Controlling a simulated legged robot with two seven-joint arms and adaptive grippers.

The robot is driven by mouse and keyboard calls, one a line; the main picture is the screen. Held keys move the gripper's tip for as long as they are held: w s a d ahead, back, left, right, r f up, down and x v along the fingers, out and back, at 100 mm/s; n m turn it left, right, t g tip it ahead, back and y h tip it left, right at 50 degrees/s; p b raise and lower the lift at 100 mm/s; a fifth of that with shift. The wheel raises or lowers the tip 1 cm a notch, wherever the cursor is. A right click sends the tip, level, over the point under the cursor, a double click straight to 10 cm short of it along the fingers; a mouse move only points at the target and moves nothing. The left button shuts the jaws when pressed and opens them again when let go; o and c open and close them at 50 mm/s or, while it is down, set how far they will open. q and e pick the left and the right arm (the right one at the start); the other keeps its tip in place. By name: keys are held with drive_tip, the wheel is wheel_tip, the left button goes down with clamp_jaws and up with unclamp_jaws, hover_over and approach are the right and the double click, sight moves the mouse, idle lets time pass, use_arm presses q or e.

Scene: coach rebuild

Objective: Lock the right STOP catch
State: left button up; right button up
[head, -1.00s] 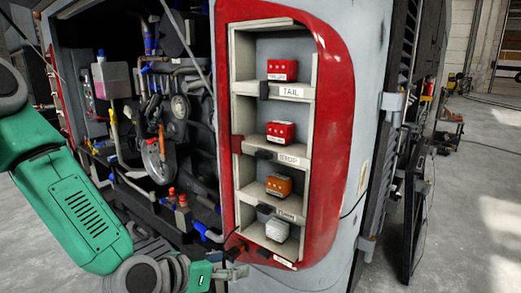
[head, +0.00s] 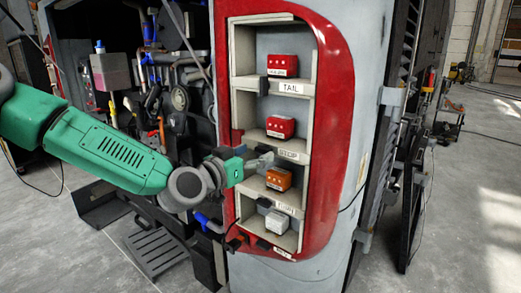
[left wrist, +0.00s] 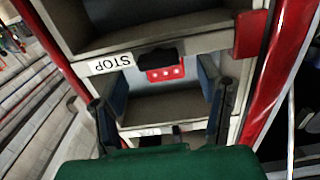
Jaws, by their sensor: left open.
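The red STOP unit (head: 281,127) sits in the second compartment from the top, above a shelf edge with a STOP label (head: 291,154). In the left wrist view, where the label is upside down, a black catch (left wrist: 157,58) is on that edge beside the label, in front of the red unit (left wrist: 165,74). A red block (left wrist: 250,34) is at the edge's other end. My left gripper (head: 264,163) is open at the STOP edge, hiding the black catch in the head view. Its fingers (left wrist: 162,97) are apart with nothing between them. My right gripper is not in view.
The TAIL unit (head: 283,67) stands above; an orange unit (head: 279,178) and a white unit (head: 277,222) stand below. The red panel rim (head: 336,120) surrounds the shelves. An open engine bay (head: 150,85) is left; open floor (head: 470,200) is right.

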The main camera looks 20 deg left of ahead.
use_arm(q)
drive_tip(key=shift+x, duration=1.35)
drive_tip(key=c, duration=1.1)
drive_tip(key=shift+c, duration=0.2)
